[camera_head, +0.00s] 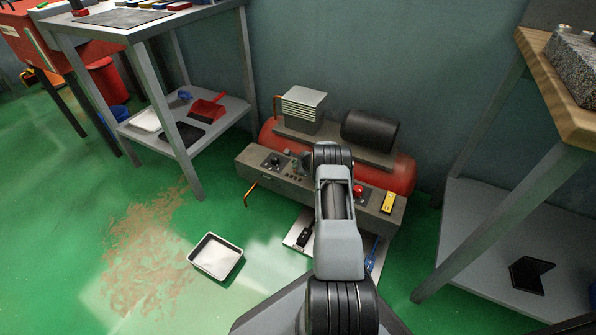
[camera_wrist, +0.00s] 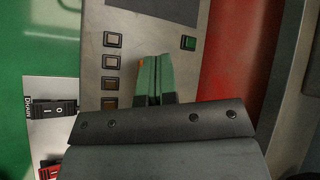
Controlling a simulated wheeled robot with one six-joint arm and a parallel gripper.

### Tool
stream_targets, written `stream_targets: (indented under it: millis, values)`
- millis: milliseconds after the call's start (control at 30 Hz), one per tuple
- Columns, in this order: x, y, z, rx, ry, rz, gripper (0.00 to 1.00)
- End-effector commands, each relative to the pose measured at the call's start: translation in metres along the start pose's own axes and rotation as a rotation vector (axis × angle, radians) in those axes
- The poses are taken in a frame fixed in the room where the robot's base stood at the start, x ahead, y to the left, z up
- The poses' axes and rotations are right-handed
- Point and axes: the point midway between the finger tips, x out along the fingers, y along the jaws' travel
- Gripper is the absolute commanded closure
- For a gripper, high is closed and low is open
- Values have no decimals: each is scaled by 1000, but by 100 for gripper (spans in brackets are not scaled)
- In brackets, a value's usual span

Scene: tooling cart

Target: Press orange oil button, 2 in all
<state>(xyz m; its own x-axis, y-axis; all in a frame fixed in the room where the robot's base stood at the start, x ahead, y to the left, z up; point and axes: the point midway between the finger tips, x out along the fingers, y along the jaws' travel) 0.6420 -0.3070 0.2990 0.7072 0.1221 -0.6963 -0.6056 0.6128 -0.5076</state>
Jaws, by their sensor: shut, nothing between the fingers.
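The compressor's grey control panel (camera_head: 262,176) runs along its front in the head view, and the panel (camera_wrist: 133,20) also fills the middle of the wrist view. A column of several square brown-amber buttons (camera_wrist: 111,62) sits left of my gripper (camera_wrist: 154,62). I cannot tell which of them is the orange oil button; no label on them is readable. A green button (camera_wrist: 188,43) sits to the right of the fingers. My gripper is shut and empty, its fingers over the panel beside the button column; contact cannot be told. In the head view my arm hides the gripper.
A red knob (camera_head: 358,190) and a yellow box (camera_head: 388,202) are on the panel's right part. A white plate with a black DRAIN rocker switch (camera_wrist: 52,108) lies beside the panel. A tray (camera_head: 216,257) is on the floor. Workbenches stand left and right.

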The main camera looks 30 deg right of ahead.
Motion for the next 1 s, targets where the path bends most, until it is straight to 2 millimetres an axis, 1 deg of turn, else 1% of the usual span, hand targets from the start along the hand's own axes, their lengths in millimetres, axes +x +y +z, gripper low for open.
stream_targets:
  millis: [633, 1000]
  values:
    - [2, 2, -2, 1, 1, 1, 100]
    - [-8, -5, 6, 1, 1, 2, 100]
